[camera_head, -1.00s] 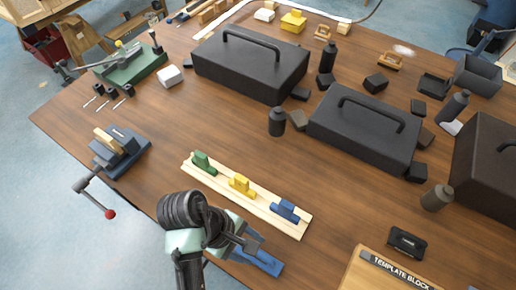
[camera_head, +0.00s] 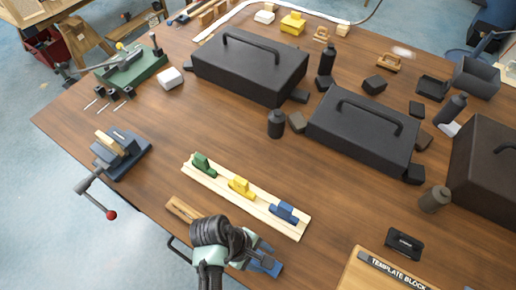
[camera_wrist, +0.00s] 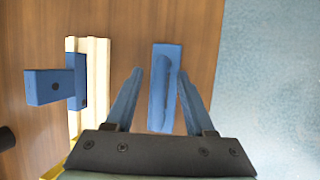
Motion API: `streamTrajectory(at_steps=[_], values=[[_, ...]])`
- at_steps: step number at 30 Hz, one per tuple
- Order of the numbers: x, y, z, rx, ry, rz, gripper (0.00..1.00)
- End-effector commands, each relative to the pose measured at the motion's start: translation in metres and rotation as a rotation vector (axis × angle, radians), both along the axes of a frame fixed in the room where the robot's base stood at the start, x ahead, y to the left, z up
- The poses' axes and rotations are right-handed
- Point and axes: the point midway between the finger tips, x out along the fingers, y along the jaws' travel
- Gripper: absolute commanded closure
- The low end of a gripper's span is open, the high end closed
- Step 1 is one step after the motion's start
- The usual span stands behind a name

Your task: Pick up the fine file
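A flat blue bar (camera_head: 268,267), which may be the fine file, lies on the table by its front edge. In the wrist view the blue bar (camera_wrist: 164,85) lies lengthwise between the two blue fingers of my gripper (camera_wrist: 157,85). The fingers are open, with a gap on each side of it. In the head view my gripper (camera_head: 262,259) is over the bar and hides part of it. A pale wooden strip (camera_head: 222,188) beside it carries a green block (camera_head: 203,165), a yellow block (camera_head: 240,187) and a blue block (camera_head: 284,212).
A small wooden piece (camera_head: 183,209) lies left of my gripper. A vise (camera_head: 122,155) stands at the left edge. Black toolboxes (camera_head: 250,67) and bottles (camera_head: 276,124) stand farther back. A template block (camera_head: 385,275) is at the front right. The table edge is close.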

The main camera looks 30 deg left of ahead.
Motion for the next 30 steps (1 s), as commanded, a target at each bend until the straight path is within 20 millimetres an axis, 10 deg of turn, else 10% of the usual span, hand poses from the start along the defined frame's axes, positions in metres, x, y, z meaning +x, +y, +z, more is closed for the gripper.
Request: streamTrajectory(at_steps=[9, 30], values=[[0.0, 0.0, 0.0, 0.0, 0.0, 0.0, 1.0], [0.001, 0.001, 0.012, 0.0, -0.001, 0.0, 1.0]])
